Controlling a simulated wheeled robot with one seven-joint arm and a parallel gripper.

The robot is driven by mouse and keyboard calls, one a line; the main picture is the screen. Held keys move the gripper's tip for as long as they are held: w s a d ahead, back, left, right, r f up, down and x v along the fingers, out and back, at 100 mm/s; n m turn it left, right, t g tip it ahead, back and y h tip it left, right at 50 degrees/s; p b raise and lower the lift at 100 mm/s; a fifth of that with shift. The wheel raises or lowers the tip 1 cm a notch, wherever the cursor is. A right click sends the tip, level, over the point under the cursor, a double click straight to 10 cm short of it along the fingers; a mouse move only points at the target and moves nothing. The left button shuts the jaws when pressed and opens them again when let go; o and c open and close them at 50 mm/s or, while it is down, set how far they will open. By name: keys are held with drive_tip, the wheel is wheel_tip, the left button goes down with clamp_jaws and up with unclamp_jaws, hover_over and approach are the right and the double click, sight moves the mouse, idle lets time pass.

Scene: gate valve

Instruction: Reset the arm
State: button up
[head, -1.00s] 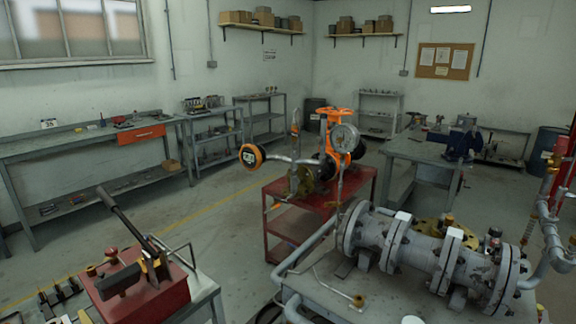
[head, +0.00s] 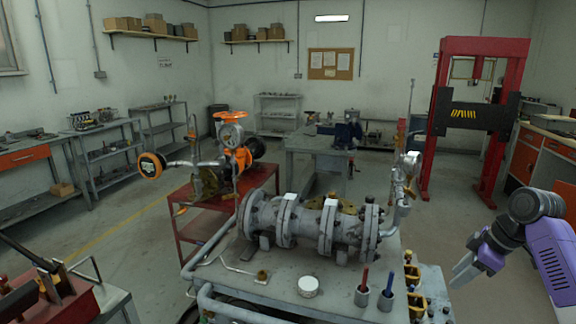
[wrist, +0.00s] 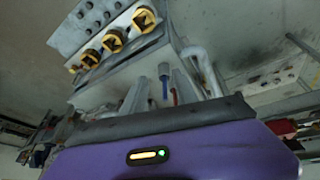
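My arm, purple with dark grey joints, is at the right edge in the head view. Its grey gripper (head: 464,275) points down and left, to the right of the front table and apart from it. The fingers are small and close to each other, so I cannot tell whether they are open or shut. I see nothing held. In the wrist view a purple housing (wrist: 170,155) fills the bottom, with a cup and blue-handled tool (wrist: 164,78) beyond it.
A large grey flanged valve body (head: 310,225) lies on the front table. A white jar (head: 308,287) and two tool cups (head: 374,297) stand before it. Yellow-handled valves (head: 412,272) line the table's right side. A red press (head: 440,130) stands behind; floor between is clear.

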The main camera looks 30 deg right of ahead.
drive_tip(key=w+d+r+m+t+h, duration=0.1)
drive_tip(key=w+r+m+t+h, duration=0.45)
drive_tip(key=w, duration=0.55)
drive_tip(key=w+a+f+m+t+h, duration=0.1)
drive_tip(key=a+m+t, duration=0.15)
drive_tip(key=a, duration=0.55)
drive_tip(key=a+f+m+t+h, duration=0.1)
drive_tip(key=a+m+t+h, duration=0.15)
drive_tip(key=a, duration=0.55)
drive_tip(key=s+a+f+n+y, duration=0.2)
drive_tip(key=s+a, duration=0.8)
drive_tip(key=s, duration=0.1)
drive_tip(key=s+a+f+n+y, duration=0.1)
drive_tip(key=s+a+f+y, duration=0.1)
drive_tip(key=s+a, duration=0.8)
drive_tip(key=s+a+f+n+y, duration=0.2)
drive_tip(key=s+a+y, duration=0.1)
drive_tip(key=s+a, duration=0.8)
drive_tip(key=shift+s+f+n+y, duration=0.25)
drive_tip(key=shift+s+n+y, duration=0.15)
drive_tip(key=shift+s, duration=0.2)
drive_tip(key=shift+s+a+f, duration=0.15)
drive_tip(key=shift+s+a, duration=0.1)
drive_tip(key=shift+a, duration=0.05)
drive_tip(key=shift+c, duration=0.3)
drive_tip(key=shift+a+y, duration=0.1)
drive_tip(key=shift+y, duration=0.2)
